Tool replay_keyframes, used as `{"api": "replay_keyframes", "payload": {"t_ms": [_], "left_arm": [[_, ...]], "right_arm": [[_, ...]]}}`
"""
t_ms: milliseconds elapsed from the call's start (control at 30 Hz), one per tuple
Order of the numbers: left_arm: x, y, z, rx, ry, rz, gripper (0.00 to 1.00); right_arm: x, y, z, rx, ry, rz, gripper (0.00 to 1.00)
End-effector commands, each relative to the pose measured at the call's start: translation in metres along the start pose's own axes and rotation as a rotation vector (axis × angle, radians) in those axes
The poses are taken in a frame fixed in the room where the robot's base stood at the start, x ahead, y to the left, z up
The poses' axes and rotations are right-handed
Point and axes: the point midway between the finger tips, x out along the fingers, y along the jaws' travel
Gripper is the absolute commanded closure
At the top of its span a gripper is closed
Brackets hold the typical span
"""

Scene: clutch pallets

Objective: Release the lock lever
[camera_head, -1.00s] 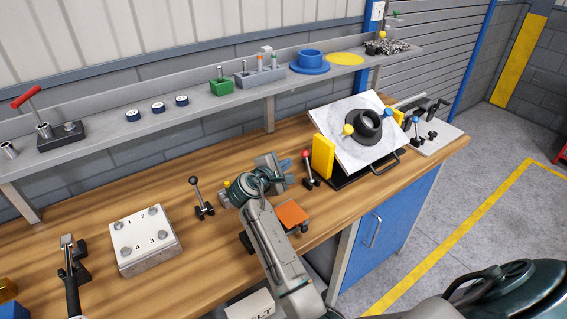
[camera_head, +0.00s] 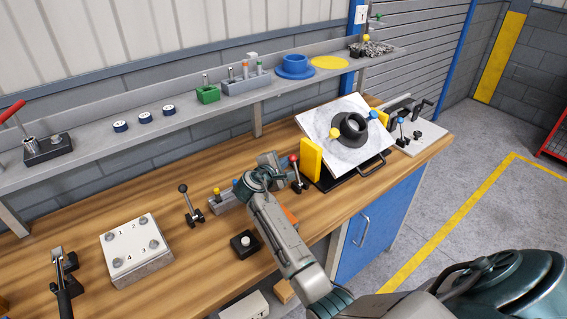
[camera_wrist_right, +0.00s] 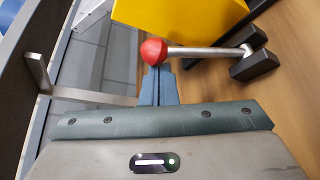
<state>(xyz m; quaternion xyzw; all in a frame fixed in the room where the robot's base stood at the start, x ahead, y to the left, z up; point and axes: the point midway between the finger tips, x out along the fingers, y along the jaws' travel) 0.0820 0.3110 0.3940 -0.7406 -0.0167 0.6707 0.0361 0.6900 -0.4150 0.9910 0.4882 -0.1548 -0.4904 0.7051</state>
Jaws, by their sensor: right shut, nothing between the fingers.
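A lever with a red ball knob (camera_head: 293,158) stands on a black base beside a yellow block (camera_head: 311,158) at the left of a tilted white plate (camera_head: 345,137). My right gripper (camera_head: 280,161) is just left of that knob. In the right wrist view the fingers (camera_wrist_right: 159,86) are shut and empty. Their tips are at the red knob (camera_wrist_right: 153,51), and I cannot tell whether they touch it. The grey lever rod (camera_wrist_right: 205,51) runs right from the knob to its black base (camera_wrist_right: 254,64). My left gripper is not in view.
A black-knobbed lever (camera_head: 190,205), a grey block with yellow and blue knobs (camera_head: 222,204) and a black button box (camera_head: 245,243) stand left of my right arm. A numbered plate block (camera_head: 136,250) is farther left. A grey shelf (camera_head: 190,118) runs behind the bench.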

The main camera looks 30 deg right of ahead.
Motion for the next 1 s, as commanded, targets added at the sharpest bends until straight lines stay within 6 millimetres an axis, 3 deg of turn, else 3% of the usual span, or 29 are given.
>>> {"api": "replay_keyframes", "payload": {"t_ms": [567,1000], "left_arm": [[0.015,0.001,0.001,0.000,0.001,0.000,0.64],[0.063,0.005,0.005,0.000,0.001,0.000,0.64]], "right_arm": [[-0.004,-0.002,0.009,0.102,-0.001,0.058,1.00],[-0.018,-0.014,0.033,0.399,-0.001,0.221,1.00]]}}
